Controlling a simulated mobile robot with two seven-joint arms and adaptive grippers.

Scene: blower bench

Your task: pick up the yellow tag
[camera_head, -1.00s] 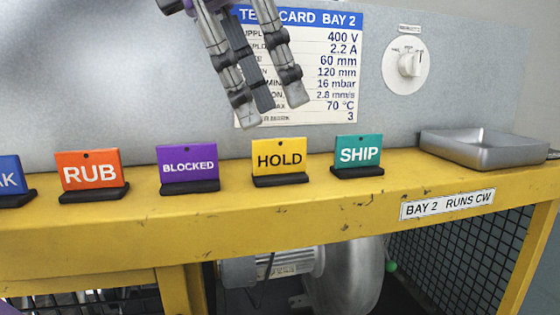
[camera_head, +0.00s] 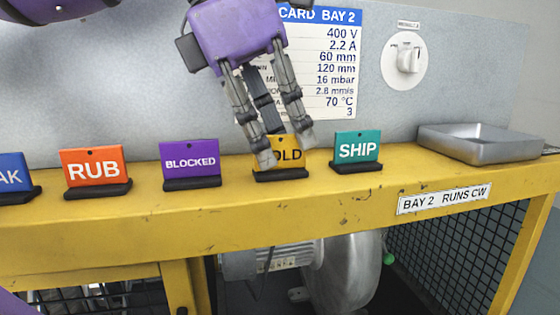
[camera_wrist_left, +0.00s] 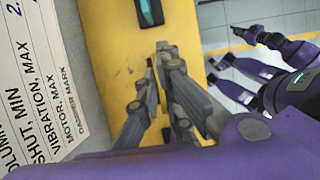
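The yellow HOLD tag (camera_head: 288,155) stands upright in a black base on the yellow bench, between the purple and teal tags. My left gripper (camera_head: 284,150) is low at this tag, pointing down, its two fingers apart. One fingertip covers the tag's left front and the other is at its right edge, hiding part of the lettering. I cannot tell whether either finger touches it. In the left wrist view the fingers (camera_wrist_left: 160,60) reach over the yellow bench; the tag is not clearly visible there. Purple and black parts of my other arm show at the right of that view.
A grey metal tray (camera_head: 480,144) sits at the right. A grey panel with a data card (camera_head: 335,60) rises behind.

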